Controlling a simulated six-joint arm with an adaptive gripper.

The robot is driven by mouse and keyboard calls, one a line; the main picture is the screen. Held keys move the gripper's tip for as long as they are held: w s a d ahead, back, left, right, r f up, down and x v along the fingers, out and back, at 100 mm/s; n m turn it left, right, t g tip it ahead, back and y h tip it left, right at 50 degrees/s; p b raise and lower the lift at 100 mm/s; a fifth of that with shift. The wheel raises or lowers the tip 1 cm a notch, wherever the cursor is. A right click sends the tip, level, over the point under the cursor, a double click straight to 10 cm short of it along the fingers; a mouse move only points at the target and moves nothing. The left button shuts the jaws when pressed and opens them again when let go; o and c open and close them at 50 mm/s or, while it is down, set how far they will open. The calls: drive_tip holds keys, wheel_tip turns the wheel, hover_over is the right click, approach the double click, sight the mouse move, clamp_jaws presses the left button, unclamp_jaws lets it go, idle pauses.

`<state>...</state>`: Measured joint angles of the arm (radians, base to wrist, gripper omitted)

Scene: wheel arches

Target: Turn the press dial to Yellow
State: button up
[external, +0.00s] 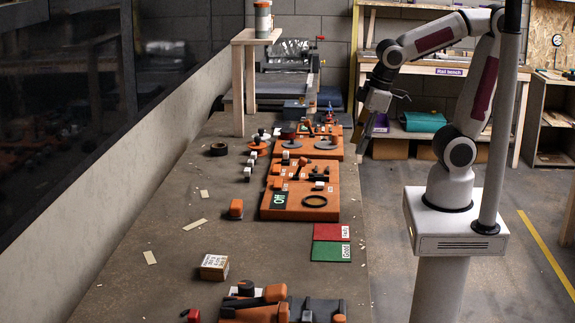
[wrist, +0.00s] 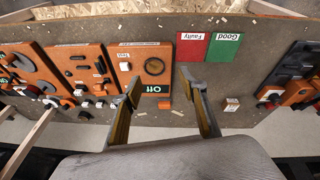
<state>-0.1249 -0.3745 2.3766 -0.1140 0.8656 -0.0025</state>
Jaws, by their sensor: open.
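The panel (wrist: 165,46) also shows in the wrist view, with the ring (wrist: 154,67) and a white knob (wrist: 125,66). I cannot tell which control is the press dial, and no yellow mark is legible. My gripper (external: 384,108) is raised at the bench's right side, apart from the panels. In the wrist view my gripper (wrist: 162,86) is open and empty, its fingers spread in front of the panel's lower edge.
A second orange panel (external: 338,153) with grey discs lies behind. Red (external: 327,232) and green (external: 331,252) mats lie in front. A small box (external: 214,267), loose knobs and orange tools lie around. A wooden post stand (external: 238,90) rises at the back left. The bench's left middle is mostly clear.

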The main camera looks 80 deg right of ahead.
drive_tip(key=w+a+f+n+t+h, duration=0.15)
drive_tip(key=w+n, duration=0.35)
drive_tip(key=w, duration=0.7)
drive_tip(key=w+a+n+t, duration=0.2)
drive_tip(key=w+a+n, duration=0.15)
drive_tip(key=w, duration=0.85)
drive_tip(key=w+a+f+n+t+y, duration=0.3)
drive_tip(key=w+a+n+y, duration=0.1)
drive_tip(key=w+a+n, duration=0.9)
drive_tip(key=w+a+f+n+g+y, duration=0.1)
drive_tip(key=a+f+n+g+y, duration=0.15)
drive_tip(key=a+n, duration=0.55)
drive_tip(key=w+a+f+n+g+y, duration=0.1)
drive_tip(key=a+f+n+y, duration=0.4)
drive_tip(key=a, duration=0.6)
drive_tip(key=s+a+n+g, duration=0.2)
drive_tip(key=s+n, duration=0.4)
drive_tip(key=n, duration=0.3)
drive_tip(key=s+a+n+g, duration=0.2)
drive_tip(key=s+n+g, duration=0.3)
drive_tip(key=n, duration=0.5)
drive_tip(key=shift+s+a+f+g, duration=0.3)
drive_tip(key=shift+s+a+f, duration=0.1)
drive_tip(key=shift+s, duration=0.3)
